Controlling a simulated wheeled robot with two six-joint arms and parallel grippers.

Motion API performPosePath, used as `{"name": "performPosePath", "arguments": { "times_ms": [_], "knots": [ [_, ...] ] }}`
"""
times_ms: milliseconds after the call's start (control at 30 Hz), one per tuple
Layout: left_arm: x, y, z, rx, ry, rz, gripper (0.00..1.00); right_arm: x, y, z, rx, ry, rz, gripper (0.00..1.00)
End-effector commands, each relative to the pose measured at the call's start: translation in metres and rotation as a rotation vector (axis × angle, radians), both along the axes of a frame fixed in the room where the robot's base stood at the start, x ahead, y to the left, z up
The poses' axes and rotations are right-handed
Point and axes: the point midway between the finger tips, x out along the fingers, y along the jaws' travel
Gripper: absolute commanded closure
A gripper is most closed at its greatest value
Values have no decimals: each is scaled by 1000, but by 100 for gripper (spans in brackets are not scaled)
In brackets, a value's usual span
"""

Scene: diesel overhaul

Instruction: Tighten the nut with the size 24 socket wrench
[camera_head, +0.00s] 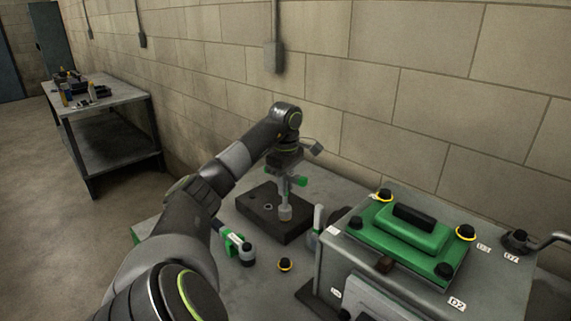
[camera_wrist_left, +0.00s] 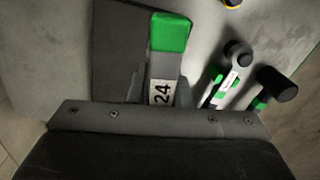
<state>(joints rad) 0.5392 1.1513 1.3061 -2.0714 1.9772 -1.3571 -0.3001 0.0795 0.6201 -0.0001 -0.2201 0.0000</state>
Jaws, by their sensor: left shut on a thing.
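My left gripper (camera_head: 288,168) is shut on the size 24 socket wrench (camera_wrist_left: 162,93), which has a green end and a "24" label in the left wrist view. In the head view the wrench's grey socket (camera_head: 285,213) points down at the dark block (camera_head: 262,203); I cannot tell if they touch. The green engine cover (camera_head: 400,232) carries black nuts at its corners, including a yellow-ringed one at the back left (camera_head: 384,195) and one at the right (camera_head: 465,232). A front nut (camera_head: 444,270) shows no yellow ring. My right gripper is not in view.
Two other green-and-black tools lie beside the block, one (camera_wrist_left: 236,60) next to another (camera_wrist_left: 275,85). A loose black part with a yellow ring (camera_head: 285,264) lies on the grey table. The engine box (camera_head: 410,275) stands right; a wall rises behind. A side bench (camera_head: 110,100) stands far left.

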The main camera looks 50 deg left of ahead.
Motion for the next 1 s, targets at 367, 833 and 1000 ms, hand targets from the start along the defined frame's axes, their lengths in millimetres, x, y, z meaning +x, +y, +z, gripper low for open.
{"name": "performPosePath", "arguments": {
  "times_ms": [367,833,1000],
  "knots": [
    [0,1,0,2,0,-438,100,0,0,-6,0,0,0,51],
    [-1,1,-1,2,0,-982,100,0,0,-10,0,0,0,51],
    [-1,1,-1,2,0,-1180,100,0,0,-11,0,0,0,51]
  ]
}}
